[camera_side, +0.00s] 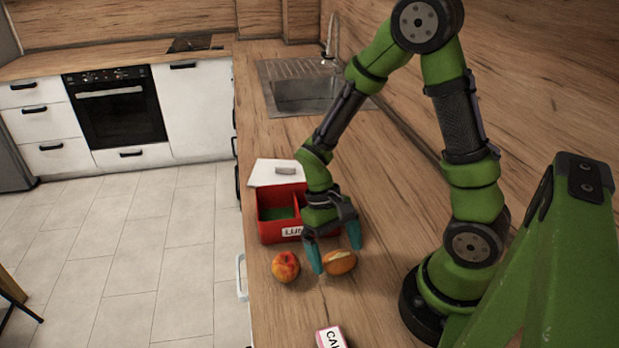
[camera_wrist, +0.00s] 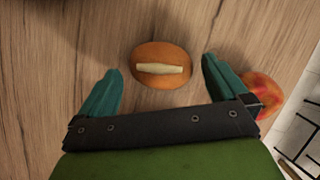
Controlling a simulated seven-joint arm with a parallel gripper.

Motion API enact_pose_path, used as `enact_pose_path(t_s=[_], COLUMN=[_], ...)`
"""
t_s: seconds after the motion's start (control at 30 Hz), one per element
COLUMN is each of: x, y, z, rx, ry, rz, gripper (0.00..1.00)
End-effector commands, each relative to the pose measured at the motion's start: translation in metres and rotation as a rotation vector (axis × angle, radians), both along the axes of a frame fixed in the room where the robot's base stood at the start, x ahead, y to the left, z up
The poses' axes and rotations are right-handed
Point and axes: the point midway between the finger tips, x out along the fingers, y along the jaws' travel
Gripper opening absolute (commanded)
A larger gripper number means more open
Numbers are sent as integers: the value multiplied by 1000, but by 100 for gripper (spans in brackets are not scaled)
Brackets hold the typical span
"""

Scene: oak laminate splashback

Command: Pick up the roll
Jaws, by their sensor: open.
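The roll (camera_side: 339,263) is an orange-brown oval bun with a pale strip on top. It lies on the wooden counter, to the right of a peach (camera_side: 285,266). My gripper (camera_side: 335,262) is open, with its teal fingers pointing down close to the roll. In the wrist view the roll (camera_wrist: 161,65) lies ahead of and between the two spread fingers of my gripper (camera_wrist: 162,85), with space on both sides. Nothing is held. How high the fingertips are above the counter is hard to tell.
A red lunch box (camera_side: 268,236) with compartments stands just behind the roll, its white lid (camera_side: 277,172) at its back. The peach (camera_wrist: 262,92) is close to the right finger in the wrist view. A small white-and-pink carton (camera_side: 331,338) is at the front. A sink (camera_side: 305,90) lies farther back.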

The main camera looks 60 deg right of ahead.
Motion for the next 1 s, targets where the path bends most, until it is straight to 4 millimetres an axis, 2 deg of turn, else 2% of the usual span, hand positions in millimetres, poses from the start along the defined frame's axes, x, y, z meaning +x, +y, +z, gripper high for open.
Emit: enact_pose_path(t_s=[0.13,0.4,0.73,1.0], x=[-6,-6,-6,-6], y=[3,3,3,3], z=[-14,-16,-16,-13], rx=[1,1,1,0], ry=[2,-1,-1,-3], rz=[1,1,1,1], gripper=[100,98,48,47])
